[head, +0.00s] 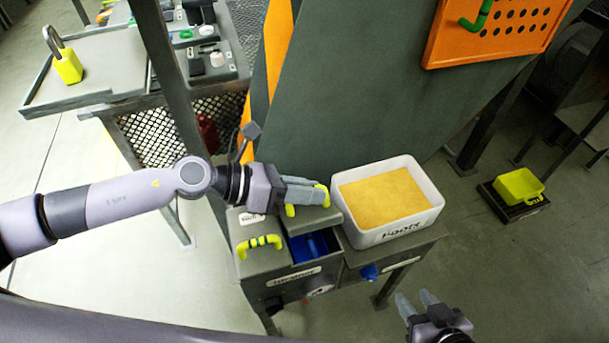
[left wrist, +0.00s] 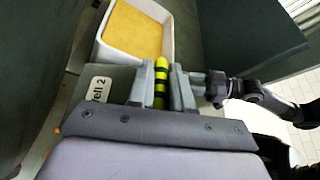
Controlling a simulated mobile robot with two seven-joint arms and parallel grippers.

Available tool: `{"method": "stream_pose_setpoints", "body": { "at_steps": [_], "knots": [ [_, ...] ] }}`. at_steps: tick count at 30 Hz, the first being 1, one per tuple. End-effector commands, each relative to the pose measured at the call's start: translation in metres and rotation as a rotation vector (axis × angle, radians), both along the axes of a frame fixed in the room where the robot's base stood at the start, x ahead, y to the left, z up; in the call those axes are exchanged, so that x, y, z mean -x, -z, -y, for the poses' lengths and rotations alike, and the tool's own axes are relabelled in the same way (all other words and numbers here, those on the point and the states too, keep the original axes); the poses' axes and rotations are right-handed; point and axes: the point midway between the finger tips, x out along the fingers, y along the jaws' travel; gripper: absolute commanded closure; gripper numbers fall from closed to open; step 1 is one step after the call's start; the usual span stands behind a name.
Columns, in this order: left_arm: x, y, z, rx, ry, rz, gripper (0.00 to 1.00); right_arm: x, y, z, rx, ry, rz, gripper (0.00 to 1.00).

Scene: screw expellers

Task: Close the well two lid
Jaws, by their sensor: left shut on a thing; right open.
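The well two lid (head: 312,219) is a grey plate with a yellow-and-black handle, lying at the back of the cabinet top. Its "ell 2" label (left wrist: 97,90) and handle (left wrist: 160,85) show in the left wrist view. My left gripper (head: 318,194) is shut on that handle, and its fingers straddle the handle in the left wrist view. In front of the lid, the well opening (head: 315,247) is partly uncovered, with blue inside. My right gripper (head: 416,298) is open and empty, low at the right, apart from the cabinet.
A white tub (head: 384,230) marked "Foots", full of yellow material, stands right of the lid. Another lid with a yellow handle (head: 260,244) lies to the left. A tall dark green panel rises behind.

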Motion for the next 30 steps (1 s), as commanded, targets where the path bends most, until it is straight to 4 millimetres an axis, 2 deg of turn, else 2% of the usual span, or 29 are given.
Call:
{"method": "stream_pose_setpoints", "body": {
  "at_steps": [14,15,16,17,26,30],
  "knots": [
    [0.004,0.003,0.001,0.000,0.004,-0.007,1.00,-0.002,-0.003,-0.001,0.000,0.000,0.005,0.57],
    [0.004,0.003,0.001,-0.001,0.004,-0.007,0.74,-0.003,-0.003,-0.001,0.000,0.000,0.005,0.57],
    [0.004,0.003,0.001,-0.001,0.004,-0.007,0.65,-0.002,-0.003,-0.001,-0.001,0.000,0.005,0.57],
    [0.004,0.003,0.001,0.000,0.004,-0.007,0.60,-0.002,-0.003,-0.001,-0.001,0.000,0.005,0.57],
    [0.003,0.002,0.000,0.000,0.002,-0.005,0.60,-0.003,-0.003,-0.001,-0.004,0.002,0.005,0.57],
    [0.005,-0.001,-0.010,-0.001,0.002,-0.005,0.60,-0.003,-0.003,-0.001,-0.004,0.002,0.005,0.57]
  ]
}}
